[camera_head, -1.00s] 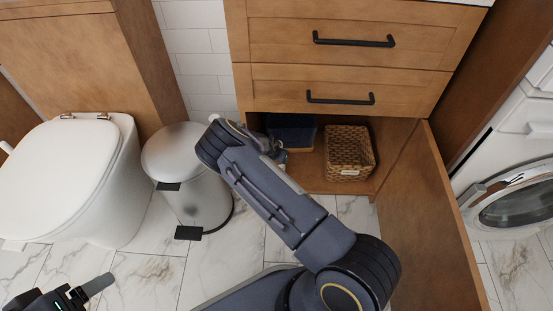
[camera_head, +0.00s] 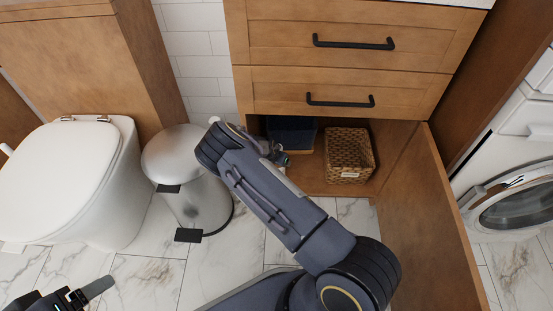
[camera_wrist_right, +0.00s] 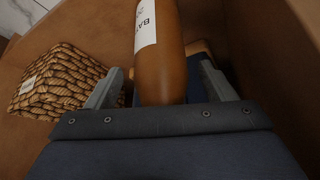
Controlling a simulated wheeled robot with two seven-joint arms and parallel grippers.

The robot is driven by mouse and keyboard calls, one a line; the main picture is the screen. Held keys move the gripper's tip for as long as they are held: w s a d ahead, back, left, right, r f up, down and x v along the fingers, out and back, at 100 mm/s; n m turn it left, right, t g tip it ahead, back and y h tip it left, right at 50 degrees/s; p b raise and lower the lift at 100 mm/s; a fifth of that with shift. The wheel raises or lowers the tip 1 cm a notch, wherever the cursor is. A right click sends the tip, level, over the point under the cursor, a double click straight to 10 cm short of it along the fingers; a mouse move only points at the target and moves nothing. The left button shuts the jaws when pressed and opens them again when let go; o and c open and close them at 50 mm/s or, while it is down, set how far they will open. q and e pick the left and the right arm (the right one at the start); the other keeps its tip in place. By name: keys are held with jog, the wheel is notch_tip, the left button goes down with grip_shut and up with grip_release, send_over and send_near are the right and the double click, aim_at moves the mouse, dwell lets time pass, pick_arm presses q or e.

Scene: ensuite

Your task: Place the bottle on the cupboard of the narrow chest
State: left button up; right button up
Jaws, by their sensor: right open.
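The narrow chest (camera_head: 345,60) is wooden, with two drawers above an open cupboard (camera_head: 395,150). My right arm reaches into the cupboard's left part, and my right gripper (camera_head: 276,154) is just inside, mostly hidden by its own wrist. In the right wrist view, a brown bottle (camera_wrist_right: 160,75) with a white label stands between the spread fingers of my right gripper (camera_wrist_right: 161,68). The jaws are open around it. I cannot make out the bottle in the head view. My left gripper (camera_head: 88,293) is partly visible at the bottom left, with only one finger clear.
A woven basket (camera_head: 348,155) sits in the cupboard, right of my gripper; it also shows in the right wrist view (camera_wrist_right: 60,82). A dark blue container (camera_head: 293,135) is behind. The open door (camera_head: 430,220) stands at right. A metal bin (camera_head: 187,170) and toilet (camera_head: 70,180) are left.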

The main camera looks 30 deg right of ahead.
jog(key=p+v, duration=0.2)
jog(key=v, duration=0.5)
dwell(0.4)
